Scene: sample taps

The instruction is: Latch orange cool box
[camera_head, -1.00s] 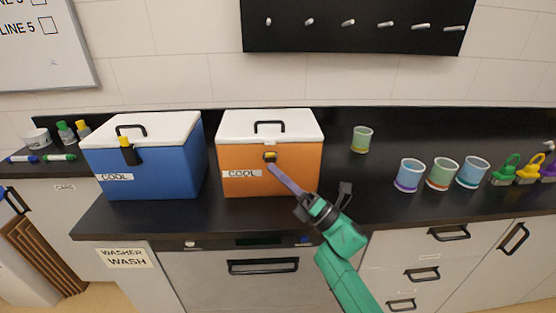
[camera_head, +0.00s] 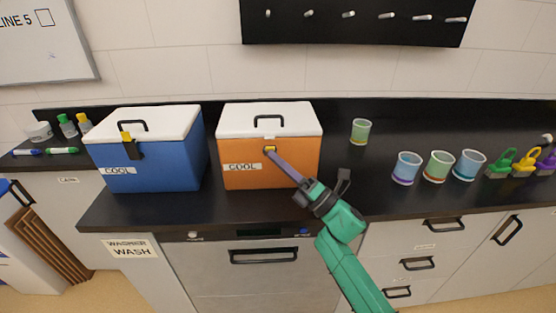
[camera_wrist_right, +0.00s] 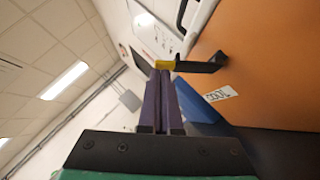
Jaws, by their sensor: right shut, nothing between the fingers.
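The orange cool box (camera_head: 290,175) stands on the dark counter with its white lid (camera_head: 300,118) down. Its black latch with a yellow tip (camera_head: 270,149) is at the upper front; in the right wrist view the black latch arm (camera_wrist_right: 205,67) juts out from the orange front, ending in the yellow tip (camera_wrist_right: 166,66). My right gripper (camera_head: 272,153) is shut and empty, its purple fingers reaching up to the latch from the front right. In the wrist view the fingertips (camera_wrist_right: 160,74) are at the yellow tip; I cannot tell whether they touch. My left gripper is out of view.
A blue cool box (camera_head: 165,165) with its own black and yellow latch stands to the left. Cups (camera_head: 438,167) and coloured clips (camera_head: 525,163) stand at the right. A peg rack (camera_head: 350,25) hangs above.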

